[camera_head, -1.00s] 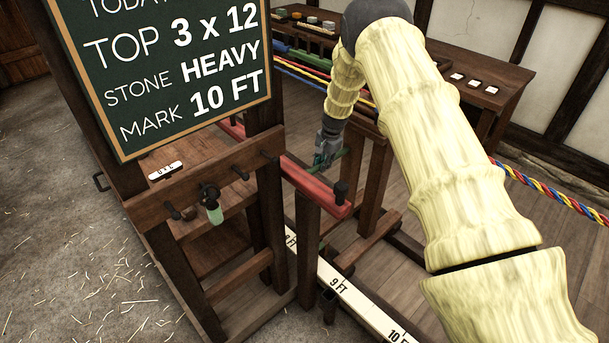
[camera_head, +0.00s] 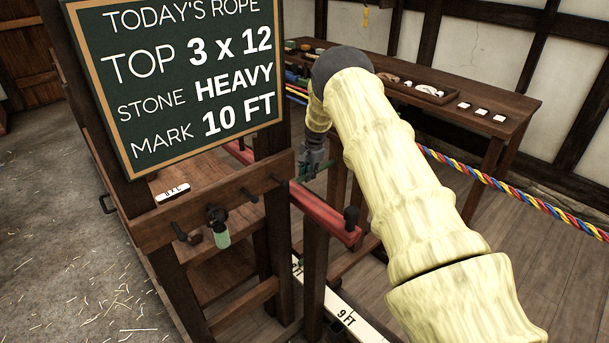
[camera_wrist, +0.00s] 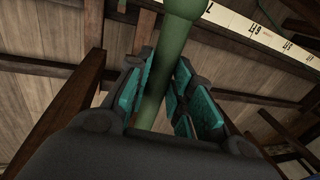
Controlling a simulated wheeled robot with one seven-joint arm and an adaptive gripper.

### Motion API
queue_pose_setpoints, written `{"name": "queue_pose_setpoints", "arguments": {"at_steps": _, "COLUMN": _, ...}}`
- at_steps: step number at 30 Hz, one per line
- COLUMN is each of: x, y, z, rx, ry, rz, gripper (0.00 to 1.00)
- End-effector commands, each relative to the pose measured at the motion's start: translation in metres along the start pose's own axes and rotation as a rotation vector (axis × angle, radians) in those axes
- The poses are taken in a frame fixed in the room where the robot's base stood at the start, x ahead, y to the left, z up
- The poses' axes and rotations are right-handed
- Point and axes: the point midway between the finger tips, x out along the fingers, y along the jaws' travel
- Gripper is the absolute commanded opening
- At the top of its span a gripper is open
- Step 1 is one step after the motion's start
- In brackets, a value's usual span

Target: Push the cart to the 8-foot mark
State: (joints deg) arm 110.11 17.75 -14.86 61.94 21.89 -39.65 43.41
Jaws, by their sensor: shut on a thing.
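My gripper (camera_head: 312,160) is shut on a green bar (camera_head: 322,170) behind the chalkboard stand. In the wrist view the green bar (camera_wrist: 153,95) runs between the teal finger pads and has a rounded knob at its far end. Dark wooden posts (camera_head: 338,183), which seem to belong to the cart, stand by the bar; my arm and the stand hide most of that frame. A white marked strip (camera_head: 329,300) runs along the floor below, with "9 FT" readable and a partly hidden mark farther back. The strip (camera_wrist: 258,30) also crosses the wrist view's upper right.
A chalkboard (camera_head: 185,75) reading "MARK 10 FT" stands on a wooden frame at left. A red beam (camera_head: 325,215) with a dark peg lies just in front of my gripper. A multicoloured rope (camera_head: 510,190) stretches right. A bench (camera_head: 500,100) with small items stands behind.

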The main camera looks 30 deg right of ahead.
Motion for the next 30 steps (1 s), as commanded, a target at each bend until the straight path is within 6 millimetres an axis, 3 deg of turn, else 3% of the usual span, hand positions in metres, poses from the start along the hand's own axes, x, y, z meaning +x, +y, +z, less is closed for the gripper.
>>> {"name": "queue_pose_setpoints", "arguments": {"at_steps": 5, "x": -0.002, "y": -0.001, "z": -0.003, "rx": 0.001, "ry": 0.005, "rz": -0.004, "gripper": 0.00}}
{"name": "queue_pose_setpoints", "arguments": {"at_steps": 6, "x": -0.002, "y": -0.001, "z": -0.003, "rx": 0.000, "ry": 0.005, "rz": -0.004, "gripper": 0.28}}
{"name": "queue_pose_setpoints", "arguments": {"at_steps": 9, "x": -0.002, "y": -0.002, "z": -0.001, "rx": -0.001, "ry": 0.004, "rz": -0.003, "gripper": 0.44}}
{"name": "queue_pose_setpoints", "arguments": {"at_steps": 22, "x": -0.007, "y": -0.002, "z": 0.001, "rx": -0.002, "ry": 0.002, "rz": -0.001, "gripper": 0.44}}
{"name": "queue_pose_setpoints", "arguments": {"at_steps": 30, "x": -0.045, "y": -0.003, "z": 0.000, "rx": -0.002, "ry": 0.002, "rz": -0.004, "gripper": 0.44}}
